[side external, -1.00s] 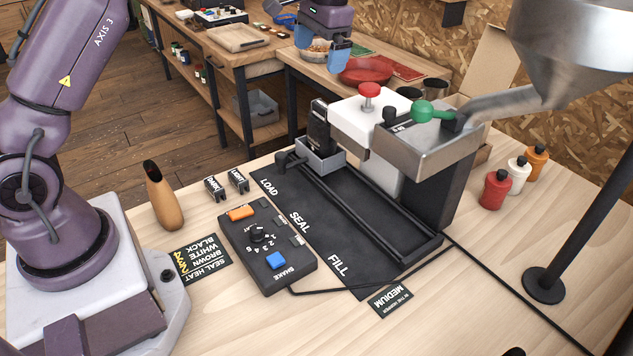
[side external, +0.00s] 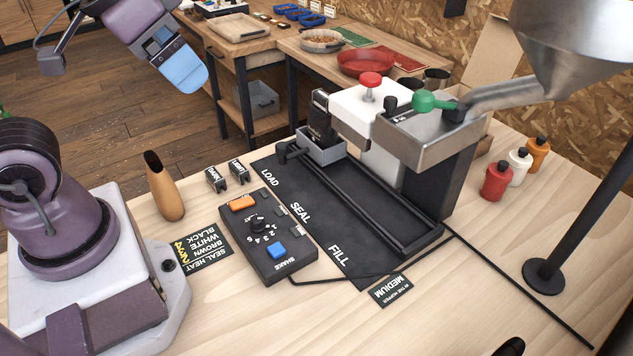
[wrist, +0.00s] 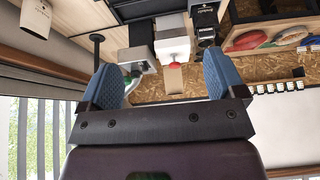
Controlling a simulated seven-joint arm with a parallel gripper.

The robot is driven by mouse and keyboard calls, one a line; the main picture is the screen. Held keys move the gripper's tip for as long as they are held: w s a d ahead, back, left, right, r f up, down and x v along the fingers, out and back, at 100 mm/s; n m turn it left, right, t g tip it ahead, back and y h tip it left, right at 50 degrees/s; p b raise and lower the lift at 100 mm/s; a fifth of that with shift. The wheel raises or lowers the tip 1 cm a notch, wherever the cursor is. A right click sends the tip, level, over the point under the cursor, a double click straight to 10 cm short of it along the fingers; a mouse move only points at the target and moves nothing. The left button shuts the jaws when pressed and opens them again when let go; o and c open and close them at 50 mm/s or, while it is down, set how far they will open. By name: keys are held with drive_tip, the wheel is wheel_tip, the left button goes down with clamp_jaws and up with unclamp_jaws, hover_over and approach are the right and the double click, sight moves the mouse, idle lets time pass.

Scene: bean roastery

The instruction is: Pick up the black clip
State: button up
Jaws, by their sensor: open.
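My gripper (side external: 188,72) is open and empty, raised in the air over the floor left of the back bench. In the wrist view its two blue fingers (wrist: 160,85) are wide apart with nothing between them. I cannot make out a thing that is surely the black clip. Two small black pieces, one labelled DARK (side external: 216,179) and one labelled LIGHT (side external: 238,171), stand on the near table behind the control box; I cannot tell whether either is a clip. My gripper is well away from both.
The control box (side external: 268,238) and sealing machine (side external: 425,140) fill the middle of the near table. A wooden-handled tool (side external: 166,190) stands left. Three bottles (side external: 497,181) and a stand pole (side external: 580,210) are right. A red bowl (side external: 365,64) and blue pieces (side external: 310,19) lie on the back bench.

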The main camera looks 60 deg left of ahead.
drive_tip(key=shift+s+f, duration=0.15)
drive_tip(key=c, duration=0.5)
drive_tip(key=shift+c, duration=0.2)
